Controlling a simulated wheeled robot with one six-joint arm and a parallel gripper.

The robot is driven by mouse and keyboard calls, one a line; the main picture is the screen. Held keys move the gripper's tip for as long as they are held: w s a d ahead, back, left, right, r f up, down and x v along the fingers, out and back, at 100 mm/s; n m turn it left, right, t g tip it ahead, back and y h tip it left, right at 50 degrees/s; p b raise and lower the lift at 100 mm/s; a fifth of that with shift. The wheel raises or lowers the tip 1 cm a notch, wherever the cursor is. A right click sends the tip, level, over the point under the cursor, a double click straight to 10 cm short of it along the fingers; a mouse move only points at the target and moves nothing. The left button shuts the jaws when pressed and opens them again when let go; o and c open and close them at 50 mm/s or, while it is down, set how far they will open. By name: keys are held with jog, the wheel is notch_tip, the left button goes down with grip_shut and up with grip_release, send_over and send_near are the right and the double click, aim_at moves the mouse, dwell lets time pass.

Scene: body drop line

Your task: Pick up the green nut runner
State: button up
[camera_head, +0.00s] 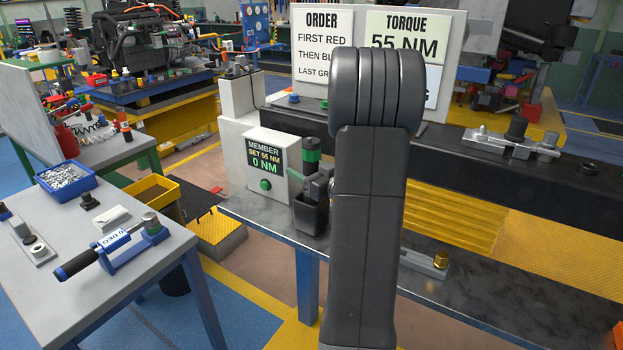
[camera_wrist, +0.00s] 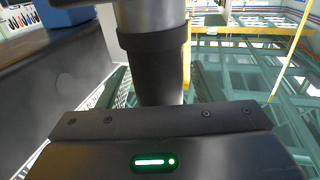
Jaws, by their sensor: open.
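The green nut runner (camera_head: 312,158) stands upright in a dark holder (camera_head: 311,216) on the near bench, beside the torque display box. Its green band and dark top show in the head view; its lower part is hidden in the holder. My arm stands in front, just to its right, and hides much of the bench there. In the wrist view my gripper (camera_wrist: 160,92) is open, with dark fingers apart. A silver and black upright cylinder (camera_wrist: 152,45) shows between or just beyond them; I cannot tell whether it is the nut runner, and no contact is clear.
The display box (camera_head: 265,163) reads 0 NM, set 55 NM. Order and torque signs (camera_head: 322,45) stand behind it. A fixture with a brass-coloured fitting (camera_head: 440,260) lies right of my arm.

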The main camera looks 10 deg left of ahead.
jog(key=shift+r, duration=0.1)
grip_shut()
notch_tip(320, 180, up, 18)
jog(key=shift+r, duration=0.1)
dwell(0.8)
jog(key=c, duration=0.7)
grip_release()
jog(key=shift+c, duration=0.2)
grip_shut()
